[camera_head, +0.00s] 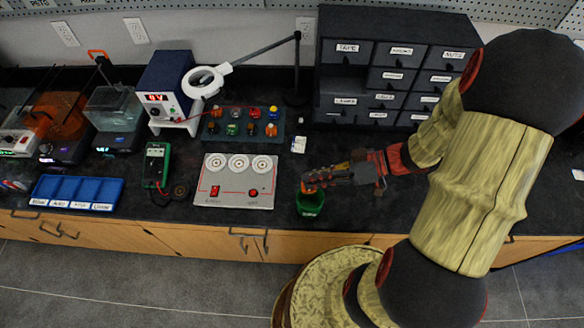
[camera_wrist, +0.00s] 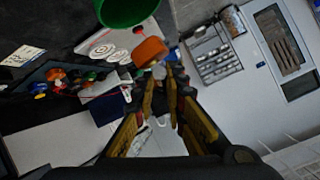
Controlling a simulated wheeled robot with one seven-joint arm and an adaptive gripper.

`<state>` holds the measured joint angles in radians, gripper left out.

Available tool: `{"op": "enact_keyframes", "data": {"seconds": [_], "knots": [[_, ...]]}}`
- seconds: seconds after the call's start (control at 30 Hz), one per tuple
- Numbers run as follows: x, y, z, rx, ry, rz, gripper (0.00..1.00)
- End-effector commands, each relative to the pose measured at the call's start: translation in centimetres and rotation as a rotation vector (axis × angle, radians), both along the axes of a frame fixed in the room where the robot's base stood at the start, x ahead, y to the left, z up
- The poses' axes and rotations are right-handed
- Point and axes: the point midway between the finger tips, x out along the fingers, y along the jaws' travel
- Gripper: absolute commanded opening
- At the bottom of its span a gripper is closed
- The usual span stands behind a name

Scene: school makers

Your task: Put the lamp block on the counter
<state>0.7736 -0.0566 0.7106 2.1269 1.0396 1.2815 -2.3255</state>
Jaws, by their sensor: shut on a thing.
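My gripper (camera_head: 326,178) is shut on a small block with an orange top (camera_head: 309,187), which I take to be the lamp block. In the wrist view the orange block (camera_wrist: 150,50) sits at the fingertips of my gripper (camera_wrist: 168,80), with a pale part under it. The fingers hide some of it. In the head view the block overlaps the rim of a green cup; I cannot tell whether they touch. The black counter (camera_head: 375,214) lies under my gripper.
The green cup (camera_head: 310,205) stands at the counter's front edge and also shows in the wrist view (camera_wrist: 125,10). A grey panel (camera_head: 236,193) with a red switch lies to its left. Behind are a rack of coloured lamps (camera_head: 222,137) and labelled drawers (camera_head: 345,77).

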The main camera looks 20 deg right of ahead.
Motion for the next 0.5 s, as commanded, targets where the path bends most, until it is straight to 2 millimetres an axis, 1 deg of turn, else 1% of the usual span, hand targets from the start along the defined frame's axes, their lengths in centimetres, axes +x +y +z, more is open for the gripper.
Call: {"op": "enact_keyframes", "data": {"seconds": [0.03,0.1,0.17,0.23,0.37,0.5], "knots": [[0.2,0.2,0.1,0.027,0.047,-0.041,0.00],[0.3,-0.1,-0.3,0.048,0.087,-0.074,0.00],[0.5,-0.1,-0.5,0.061,0.111,-0.081,0.00],[1.2,-0.1,-0.8,0.068,0.123,-0.082,0.00],[3.7,-0.1,-2.1,0.070,0.125,-0.080,0.00],[6.9,-0.2,-3.5,0.068,0.125,-0.080,0.00]]}}
